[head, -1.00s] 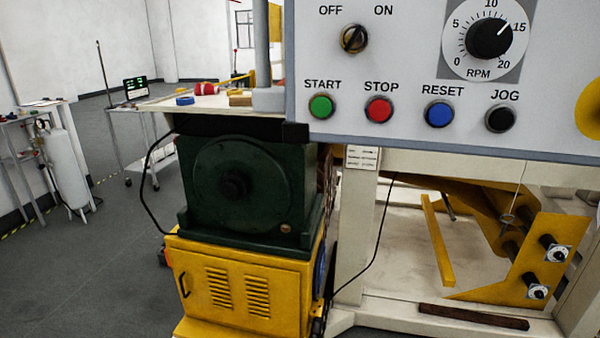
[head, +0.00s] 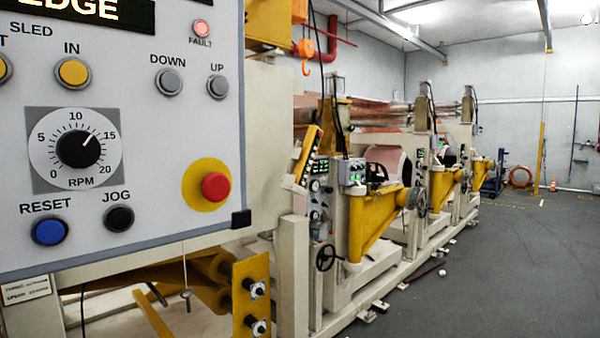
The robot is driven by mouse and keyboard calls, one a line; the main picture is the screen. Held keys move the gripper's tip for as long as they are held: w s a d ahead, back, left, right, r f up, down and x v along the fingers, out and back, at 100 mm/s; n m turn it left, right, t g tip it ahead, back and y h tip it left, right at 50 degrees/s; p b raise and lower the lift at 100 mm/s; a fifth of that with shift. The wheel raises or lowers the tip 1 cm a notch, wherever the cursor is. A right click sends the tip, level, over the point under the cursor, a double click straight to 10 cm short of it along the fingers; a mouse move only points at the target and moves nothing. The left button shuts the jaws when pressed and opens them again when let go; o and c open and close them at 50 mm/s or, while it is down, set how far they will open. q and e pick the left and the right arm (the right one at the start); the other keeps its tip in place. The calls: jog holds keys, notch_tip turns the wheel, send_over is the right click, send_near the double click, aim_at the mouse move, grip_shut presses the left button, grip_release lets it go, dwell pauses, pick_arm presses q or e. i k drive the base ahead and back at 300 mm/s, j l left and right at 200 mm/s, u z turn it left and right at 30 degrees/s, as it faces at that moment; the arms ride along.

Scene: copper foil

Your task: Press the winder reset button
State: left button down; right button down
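The blue RESET button (head: 49,231) is at the lower left of the grey control panel (head: 150,240) in the head view. Its label stands just above it. The black JOG button (head: 119,218) is to its right, and the RPM dial (head: 77,150) is above. Neither of my grippers shows in the view, so their state is hidden.
A red emergency stop (head: 216,186) on a yellow disc is at the panel's right. A red FAULT lamp (head: 202,28) looks lit above. Yellow-and-cream machine stands (head: 375,220) run to the back right. Grey floor (head: 510,270) at the right is mostly open.

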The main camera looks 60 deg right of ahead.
aim_at(49, 231)
jog(key=j+z, duration=0.3)
jog(key=j, duration=0.2)
jog(key=j+z, duration=0.35)
jog(key=j, duration=0.15)
jog(key=k+j+z, duration=0.15)
jog(key=j+z, duration=0.15)
jog(key=j, duration=0.2)
